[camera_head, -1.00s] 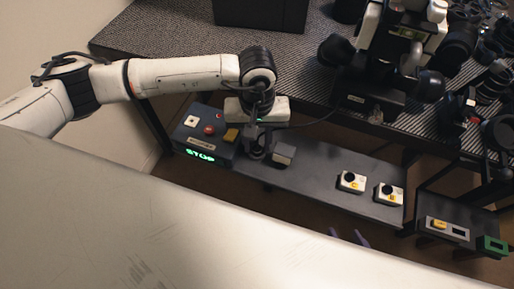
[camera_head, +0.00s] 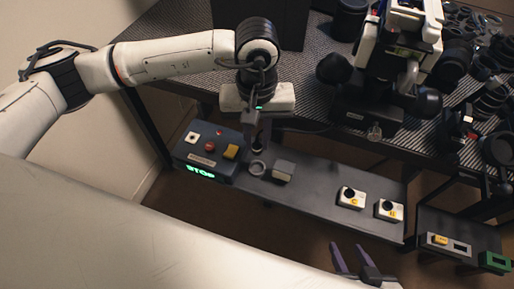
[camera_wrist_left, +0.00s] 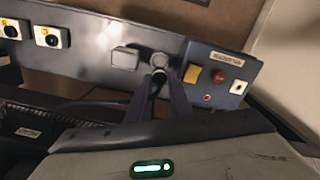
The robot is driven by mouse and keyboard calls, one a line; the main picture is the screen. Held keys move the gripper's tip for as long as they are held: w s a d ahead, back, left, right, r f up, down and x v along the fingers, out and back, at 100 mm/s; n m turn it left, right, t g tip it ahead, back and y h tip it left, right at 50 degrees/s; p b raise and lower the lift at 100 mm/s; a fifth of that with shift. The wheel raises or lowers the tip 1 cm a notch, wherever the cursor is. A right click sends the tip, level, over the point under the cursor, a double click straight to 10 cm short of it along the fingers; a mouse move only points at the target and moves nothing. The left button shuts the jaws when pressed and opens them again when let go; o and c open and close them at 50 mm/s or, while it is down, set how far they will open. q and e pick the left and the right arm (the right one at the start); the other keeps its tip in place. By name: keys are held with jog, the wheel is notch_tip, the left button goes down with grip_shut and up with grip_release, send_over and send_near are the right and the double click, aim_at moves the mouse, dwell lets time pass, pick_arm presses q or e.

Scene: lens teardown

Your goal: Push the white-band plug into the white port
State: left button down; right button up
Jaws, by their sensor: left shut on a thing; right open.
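My left gripper (camera_head: 256,146) hangs over the left part of the dark shelf, just behind a grey ring (camera_head: 257,168). It is shut on a small dark part, also between the fingers in the left wrist view (camera_wrist_left: 158,84). The white port appears to be the pale-framed dark slot (camera_head: 461,248) on the lower right shelf, far from my left gripper. My right gripper (camera_head: 353,248) is open and empty, with dark purple fingers, in front of the long shelf.
A control box (camera_head: 208,152) with a red button and a lit STOP sign stands left of the ring. A grey block (camera_head: 283,171) lies right of the ring. Two white units (camera_head: 351,197) (camera_head: 389,210) stand farther right. A green-framed port (camera_head: 496,262) and a yellow piece (camera_head: 438,240) flank the white port.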

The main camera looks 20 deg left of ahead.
pick_arm(q)
jog(key=shift+r, duration=0.8)
